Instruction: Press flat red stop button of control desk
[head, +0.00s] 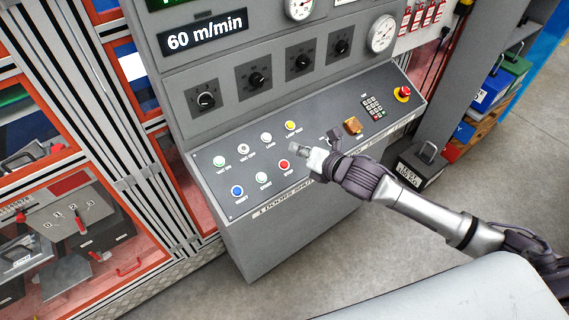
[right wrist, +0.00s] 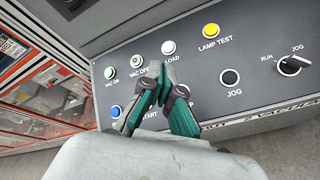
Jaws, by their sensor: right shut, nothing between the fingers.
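The control desk (head: 300,184) has a sloped dark panel. The flat red stop button (head: 284,164), labelled STOP, sits in the lower row of buttons. My right gripper (head: 303,153) is shut and empty. In the head view its tips are just right of and above the red button, and they seem to be above the panel; the gap cannot be judged. In the right wrist view the shut fingers (right wrist: 160,76) reach over the lower row and hide the red button. Only the end of its label shows beside them. My left gripper is not in view.
Near the red button are a white start button (head: 262,177) and a blue button (head: 237,190). A yellow lamp test button (right wrist: 211,30) and a black jog button (right wrist: 230,77) are nearby.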

